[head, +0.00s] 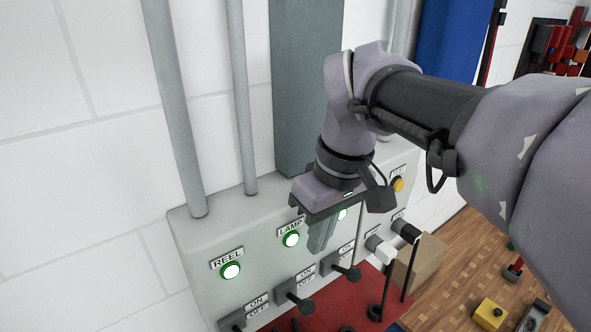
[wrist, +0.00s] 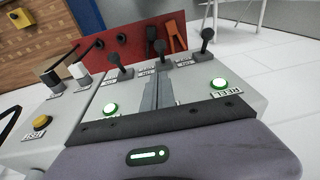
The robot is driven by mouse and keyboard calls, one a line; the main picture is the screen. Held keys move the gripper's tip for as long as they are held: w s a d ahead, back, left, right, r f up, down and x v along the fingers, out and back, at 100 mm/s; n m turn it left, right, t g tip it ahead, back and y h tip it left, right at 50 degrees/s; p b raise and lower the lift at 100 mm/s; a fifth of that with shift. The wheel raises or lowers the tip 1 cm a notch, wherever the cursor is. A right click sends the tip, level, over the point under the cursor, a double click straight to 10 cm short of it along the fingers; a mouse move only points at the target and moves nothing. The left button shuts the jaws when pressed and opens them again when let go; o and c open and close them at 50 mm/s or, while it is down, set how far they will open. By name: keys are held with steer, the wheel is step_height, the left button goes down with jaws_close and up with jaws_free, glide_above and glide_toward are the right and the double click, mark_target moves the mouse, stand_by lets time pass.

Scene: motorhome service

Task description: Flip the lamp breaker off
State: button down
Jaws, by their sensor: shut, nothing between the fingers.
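The lamp breaker lever (head: 306,306) is a dark knobbed lever, the middle of three on the grey panel (head: 210,255). It stands beside an ON/OFF label, below the LAMP label and its lit green light (head: 291,239). In the wrist view the middle lever (wrist: 160,48) is just beyond my fingertips, and I cannot tell its exact setting. My gripper (head: 316,248) is shut and empty, in front of the panel, right of the lamp light and above the levers. Its fingers in the wrist view (wrist: 161,76) point toward the lever, apparently without touching it. The wrist view hides the lamp light.
The REEL lever (wrist: 205,37) and a third lever (head: 353,274) flank the lamp lever closely. Their green lights are lit. A yellow button (head: 398,184) and black and white handles (wrist: 78,71) sit farther along. A red surface (head: 335,303) with tools lies below.

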mark_target(306, 300)
steer(key=f, duration=0.8)
steer(key=a+f, duration=0.1)
steer(key=f, duration=0.3)
steer(key=shift+a+f+b, duration=0.1)
steer(key=shift+f+b, duration=0.05)
steer(key=shift+b, duration=0.2)
steer(key=shift+s+f, duration=0.25)
steer(key=shift+s, duration=0.05)
steer(key=shift+w, duration=0.15)
steer(key=shift+f, duration=0.1)
